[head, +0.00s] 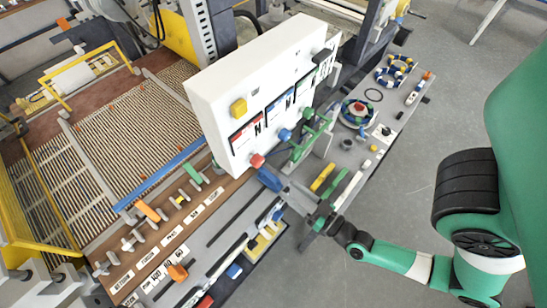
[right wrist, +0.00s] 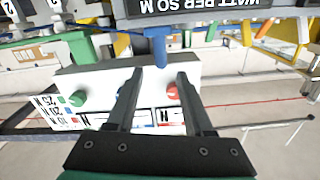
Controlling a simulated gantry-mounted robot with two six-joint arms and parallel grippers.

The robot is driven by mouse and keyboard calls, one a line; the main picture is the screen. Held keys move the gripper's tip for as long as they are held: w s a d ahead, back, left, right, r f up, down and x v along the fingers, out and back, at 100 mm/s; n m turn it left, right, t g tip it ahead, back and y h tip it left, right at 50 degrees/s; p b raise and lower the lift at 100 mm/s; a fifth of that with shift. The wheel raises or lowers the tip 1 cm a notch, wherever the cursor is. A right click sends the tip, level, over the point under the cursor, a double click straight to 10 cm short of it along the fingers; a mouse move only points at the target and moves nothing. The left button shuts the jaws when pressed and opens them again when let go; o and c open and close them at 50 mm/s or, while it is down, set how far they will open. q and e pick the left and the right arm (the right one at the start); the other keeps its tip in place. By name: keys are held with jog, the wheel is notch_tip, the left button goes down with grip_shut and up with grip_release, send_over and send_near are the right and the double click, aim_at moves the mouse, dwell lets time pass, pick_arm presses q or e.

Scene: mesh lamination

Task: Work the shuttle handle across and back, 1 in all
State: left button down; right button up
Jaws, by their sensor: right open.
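A blue handle (head: 269,180), which looks like the shuttle handle, sits at the lower corner of the white panel, near the front edge of the machine. In the right wrist view the blue handle (right wrist: 156,46) shows as a short post against a dark labelled rail. My right gripper (head: 287,189) reaches in from the lower right, its fingers pointing at the handle. In the right wrist view its two fingers (right wrist: 160,75) are apart with nothing held between them, and the handle is just beyond the tips. I cannot tell whether they touch it. My left gripper is not in view.
The white panel (head: 222,110) with red, blue and green knobs stands close above the handle. Labelled pegs (head: 165,214) line the brown board to the left. A grey bench (head: 390,120) with coils and small parts lies to the right. Grey floor is clear beyond it.

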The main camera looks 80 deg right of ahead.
aim_at(265, 171)
jog(key=shift+w+d, duration=0.15)
jog(key=shift+w, duration=0.35)
jog(key=x, duration=1)
jog(key=shift+w+d+b, duration=0.25)
jog(key=shift+b, duration=0.15)
grip_shut()
dwell(0.5)
